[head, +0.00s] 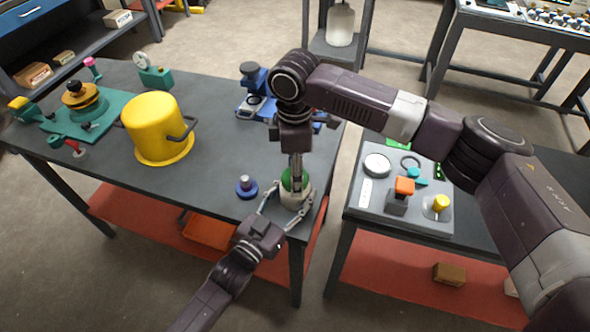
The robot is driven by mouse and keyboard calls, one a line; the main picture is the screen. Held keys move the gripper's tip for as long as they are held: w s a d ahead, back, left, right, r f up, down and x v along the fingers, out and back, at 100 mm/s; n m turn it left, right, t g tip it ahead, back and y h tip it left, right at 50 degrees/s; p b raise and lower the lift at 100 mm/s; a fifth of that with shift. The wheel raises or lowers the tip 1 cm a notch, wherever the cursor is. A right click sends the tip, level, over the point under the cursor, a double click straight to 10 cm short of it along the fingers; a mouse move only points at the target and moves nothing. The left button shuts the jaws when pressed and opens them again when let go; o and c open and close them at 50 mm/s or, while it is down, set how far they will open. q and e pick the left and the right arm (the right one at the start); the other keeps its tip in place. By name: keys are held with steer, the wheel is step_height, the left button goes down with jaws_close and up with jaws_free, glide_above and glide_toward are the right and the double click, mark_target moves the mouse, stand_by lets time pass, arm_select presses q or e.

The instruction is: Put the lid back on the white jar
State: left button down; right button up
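The white jar (294,202) stands near the right front corner of the left table. A green lid (286,182) is at the jar's mouth; whether it is fully seated or slightly above the rim I cannot tell. My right gripper (296,174) points straight down from above, its fingers close together at the middle of the lid, apparently on its top. My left gripper (291,203) reaches in from the front left, with its fingers spread on either side of the jar. Whether they press on the jar is not clear. The fingers partly hide jar and lid.
A blue round piece (247,187) stands just left of the jar. A yellow pot (158,132), a teal fixture (88,122) and a blue device (254,85) share the table. A grey panel (378,222) lies on the right table, across a gap.

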steer(key=c, duration=1.1)
steer(key=o, duration=1.4)
steer(key=shift+r, duration=0.15)
step_height(320, 180, up, 12)
arm_select(q)
steer(key=c, duration=0.8)
jaws_free()
steer(key=v, duration=1.2)
